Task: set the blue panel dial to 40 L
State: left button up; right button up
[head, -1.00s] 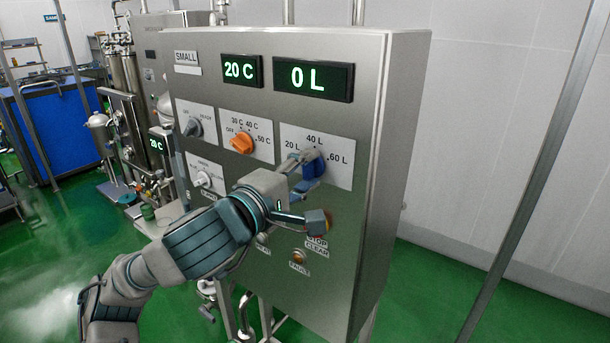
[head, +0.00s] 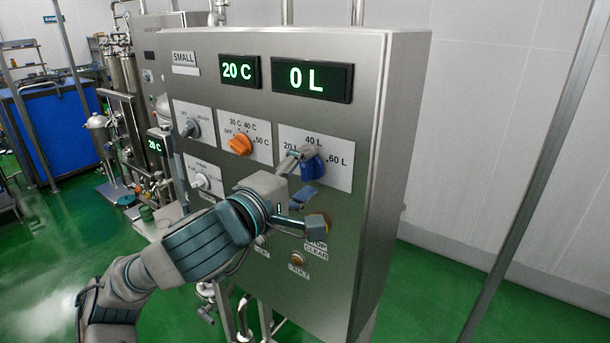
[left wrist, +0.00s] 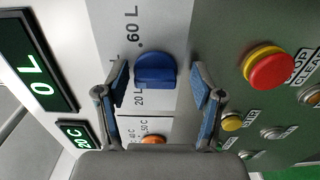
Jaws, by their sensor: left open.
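The blue dial (head: 314,167) sits on a white plate marked 20 L, 40 L and 60 L on the steel panel's front. The volume display (head: 312,79) above reads 0 L. My left gripper (head: 312,189) is open in front of the panel, one finger beside the dial near the 20 L and 40 L marks, the other below. In the left wrist view the blue dial (left wrist: 155,70) shows between and beyond the two spread fingers (left wrist: 161,86), apart from both. The dial's exact pointing is hard to tell. My right gripper is in neither view.
An orange temperature dial (head: 241,143) is left of the blue one, under a 20 C display (head: 239,71). A red stop button on a yellow base (left wrist: 270,69) and small buttons are below the dial. Open air lies right of the panel.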

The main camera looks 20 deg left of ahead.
pick_arm(q)
jog(key=v, duration=1.2)
jog(key=shift+w, duration=0.15)
